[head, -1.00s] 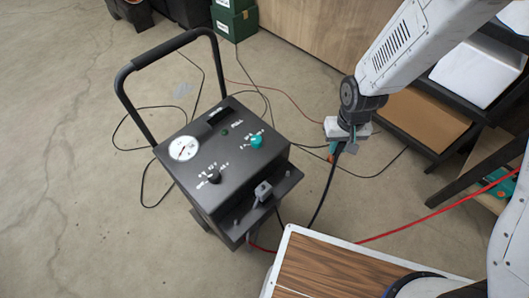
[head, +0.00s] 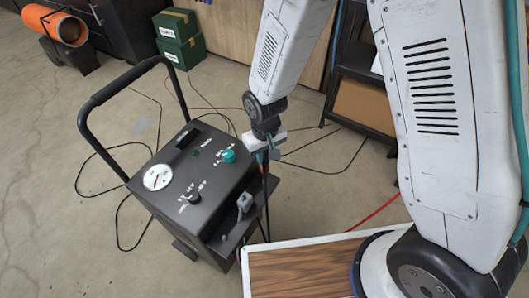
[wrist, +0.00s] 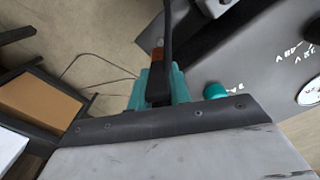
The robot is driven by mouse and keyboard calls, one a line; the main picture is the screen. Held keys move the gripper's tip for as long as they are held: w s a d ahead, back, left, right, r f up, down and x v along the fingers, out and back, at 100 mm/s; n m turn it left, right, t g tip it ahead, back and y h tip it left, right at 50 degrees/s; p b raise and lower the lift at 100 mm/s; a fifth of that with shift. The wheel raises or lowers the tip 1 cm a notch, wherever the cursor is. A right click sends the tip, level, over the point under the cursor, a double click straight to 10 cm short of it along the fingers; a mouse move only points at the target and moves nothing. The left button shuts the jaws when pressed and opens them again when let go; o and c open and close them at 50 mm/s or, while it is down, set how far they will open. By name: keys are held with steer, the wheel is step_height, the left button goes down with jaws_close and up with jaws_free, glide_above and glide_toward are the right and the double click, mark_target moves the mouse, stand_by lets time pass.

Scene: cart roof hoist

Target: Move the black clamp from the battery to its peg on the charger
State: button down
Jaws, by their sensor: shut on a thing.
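The charger (head: 205,215) is a dark box with a tall handle, a white dial and two knobs. A grey fitting (head: 243,205) stands on the ledge along its front right side; I cannot tell whether it is the peg. My gripper (head: 268,157) hangs beside the charger's right edge, near the teal knob. In the wrist view its teal fingers (wrist: 160,88) are shut on the black clamp (wrist: 158,90), which has an orange-brown part and a black cable running away from it. Much of the clamp is hidden by the fingers. The battery is not in view.
Black cables and a red cable (head: 373,215) lie on the concrete floor around the charger. A dark shelf with a brown box (head: 364,106) stands right of my gripper. Green boxes (head: 182,40) and an orange cylinder (head: 68,30) are at the back.

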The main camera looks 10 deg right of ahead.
mark_target(265, 164)
steer(key=shift+f, duration=2.5)
steer(key=shift+f, duration=1.6)
steer(key=c, duration=1.2)
jaws_free()
step_height(265, 164, up, 8)
steer(key=shift+f, duration=0.1)
steer(key=shift+s, duration=0.15)
